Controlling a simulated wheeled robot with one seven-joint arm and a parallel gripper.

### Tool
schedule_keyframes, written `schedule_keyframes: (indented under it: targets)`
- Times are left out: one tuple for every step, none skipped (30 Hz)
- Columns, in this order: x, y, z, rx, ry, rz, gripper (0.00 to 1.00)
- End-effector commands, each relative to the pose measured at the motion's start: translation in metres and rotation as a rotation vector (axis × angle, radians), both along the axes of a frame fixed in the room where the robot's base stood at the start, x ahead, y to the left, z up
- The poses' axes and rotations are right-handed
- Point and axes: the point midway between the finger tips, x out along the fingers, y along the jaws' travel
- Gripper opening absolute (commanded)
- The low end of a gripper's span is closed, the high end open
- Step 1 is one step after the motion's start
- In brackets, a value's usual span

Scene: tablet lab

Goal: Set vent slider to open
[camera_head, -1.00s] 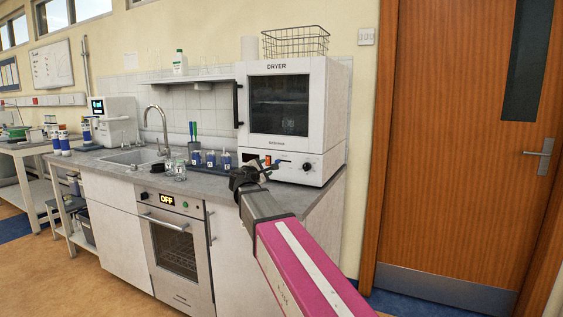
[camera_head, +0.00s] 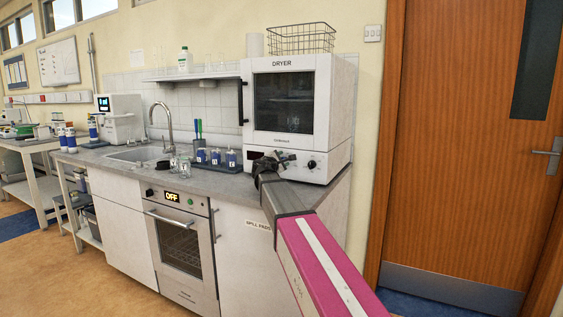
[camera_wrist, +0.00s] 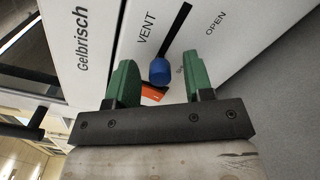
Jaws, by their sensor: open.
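The vent slider has a blue knob (camera_wrist: 159,72) on a black slot (camera_wrist: 176,30) in the dryer's white front panel. The knob sits at the slot's end near a small, hard-to-read label. The word OPEN (camera_wrist: 215,23) stands by the slot's other end. My gripper (camera_wrist: 158,64) is open, its green fingers on either side of the knob in the wrist view. I cannot tell whether they touch it. In the head view my gripper (camera_head: 274,162) is in front of the lower panel of the dryer (camera_head: 258,132) and hides the slider.
An orange part (camera_wrist: 152,93) shows beside the knob, between the fingers. A round black knob (camera_head: 312,164) is on the panel's right. Blue-labelled bottles (camera_head: 216,157) stand on the counter left of the dryer. A wire basket (camera_head: 302,38) is on top.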

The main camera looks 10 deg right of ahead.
Motion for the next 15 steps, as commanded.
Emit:
schedule_keyframes:
  targets:
    - [0.0005, -0.0004, 0.0, 0.0, 0.0, 0.0, 0.47]
    - [0.0004, -0.0003, -0.0001, 0.0, 0.0, 0.0, 0.47]
    - [0.0002, -0.0003, 0.0, 0.0, 0.0, 0.0, 0.47]
    - [0.0002, -0.0003, 0.0, 0.0, 0.0, 0.0, 0.47]
    - [0.0002, -0.0002, -0.0001, 0.0, 0.0, 0.0, 0.47]
    - [0.0001, -0.0002, -0.0001, 0.0, 0.0, 0.0, 0.47]
    - [0.0001, -0.0002, 0.0, 0.0, 0.0, 0.0, 0.44]
    - [0.0001, -0.0002, 0.0, 0.0, 0.0, 0.0, 0.34]
    - [0.0001, -0.0002, -0.0001, 0.0, 0.0, 0.0, 0.21]
    - [0.0, -0.0001, -0.0001, 0.0, 0.0, 0.0, 0.12]
    - [0.0, -0.0001, -0.0001, 0.0, 0.0, 0.0, 0.02]
    - [0.0, -0.0001, -0.0001, 0.0, 0.0, 0.0, 0.0]
    - [0.0001, -0.0001, 0.0, 0.0, 0.0, 0.0, 0.0]
    - [0.0, -0.0001, -0.0001, 0.0, 0.0, 0.0, 0.0]
    - [-0.0002, -0.0003, -0.0001, 0.0, 0.0, 0.0, 0.0]
